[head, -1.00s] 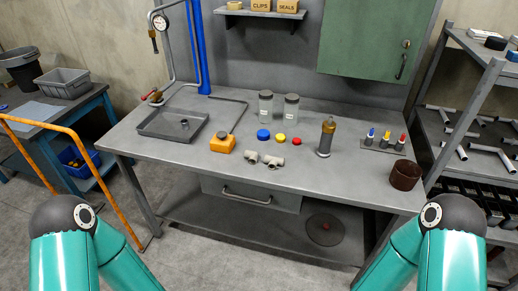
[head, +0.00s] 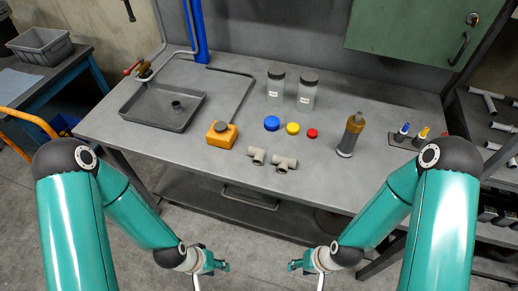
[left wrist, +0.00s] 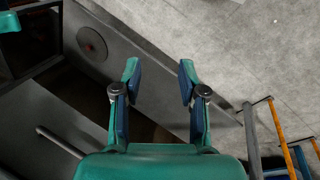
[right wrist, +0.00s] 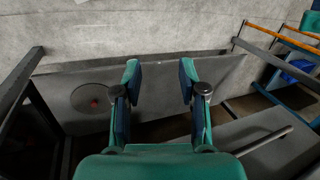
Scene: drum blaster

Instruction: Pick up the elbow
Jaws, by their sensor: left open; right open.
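Two beige pipe fittings lie side by side near the front middle of the workbench. The left, smaller one (head: 257,156) looks like the elbow; the right one (head: 284,164) looks like a tee. My left gripper (head: 221,265) hangs in front of the bench and below its top, apart from the fittings. It is open and empty in the left wrist view (left wrist: 158,72). My right gripper (head: 295,265) is also in front of the bench, to the right. It is open and empty in the right wrist view (right wrist: 158,72). Neither wrist view shows the fittings.
Behind the fittings stand blue (head: 271,123), yellow (head: 292,128) and red (head: 312,133) caps and two jars (head: 276,88). An orange container (head: 221,134) is left, an amber-topped cylinder (head: 351,134) right. A grey tray (head: 139,113) lies far left. The bench's front edge is clear.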

